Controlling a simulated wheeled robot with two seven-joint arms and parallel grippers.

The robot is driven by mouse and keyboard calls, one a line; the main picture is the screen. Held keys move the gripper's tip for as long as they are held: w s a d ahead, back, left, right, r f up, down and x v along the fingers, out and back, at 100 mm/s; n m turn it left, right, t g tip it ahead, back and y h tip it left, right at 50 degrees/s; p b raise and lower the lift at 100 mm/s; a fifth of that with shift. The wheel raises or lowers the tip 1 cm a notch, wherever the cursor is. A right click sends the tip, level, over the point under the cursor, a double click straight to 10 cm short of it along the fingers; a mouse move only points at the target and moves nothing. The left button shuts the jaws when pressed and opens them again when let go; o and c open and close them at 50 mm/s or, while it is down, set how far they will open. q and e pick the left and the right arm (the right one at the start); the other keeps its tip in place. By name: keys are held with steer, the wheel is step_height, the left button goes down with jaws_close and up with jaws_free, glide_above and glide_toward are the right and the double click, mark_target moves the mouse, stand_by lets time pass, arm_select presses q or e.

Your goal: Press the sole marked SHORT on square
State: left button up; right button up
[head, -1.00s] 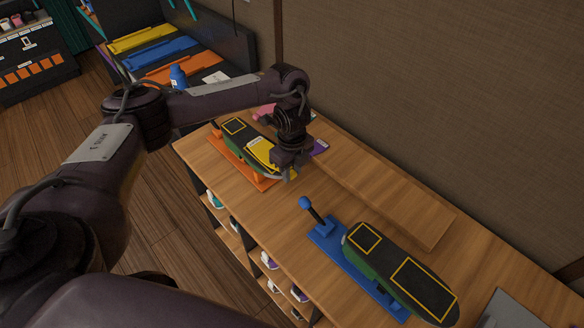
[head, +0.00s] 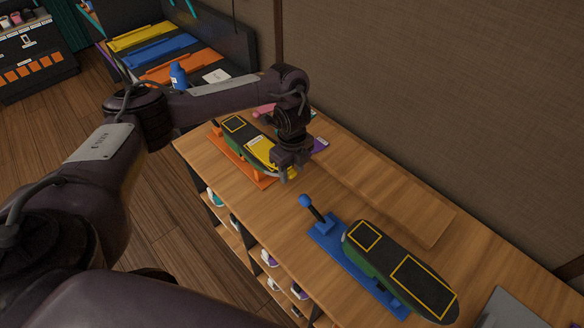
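A dark shoe sole with a green side and yellow outlines (head: 236,128) lies on an orange press base (head: 228,151) on the bench. A yellow piece (head: 259,149) covers its near end. My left gripper (head: 284,174) points down at that near end and hides part of it. I cannot tell whether its fingers are apart or touch the yellow piece. A second sole with two yellow outlines (head: 390,262) lies on a blue press base (head: 329,243) with a blue-knobbed lever (head: 306,202). I cannot read the SHORT mark. My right gripper is out of view.
The wooden bench (head: 290,215) is clear between the two bases. A raised wooden board (head: 400,205) runs along the wall side. Shoes sit on shelves under the bench.

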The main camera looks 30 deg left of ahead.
arm_select(q)
steer(key=shift+o, duration=0.6)
steer(key=shift+r, duration=0.1)
steer(key=shift+r, duration=0.3)
step_height(320, 180, up, 7)
steer(key=shift+r+p, duration=0.1)
steer(key=shift+p, duration=0.55)
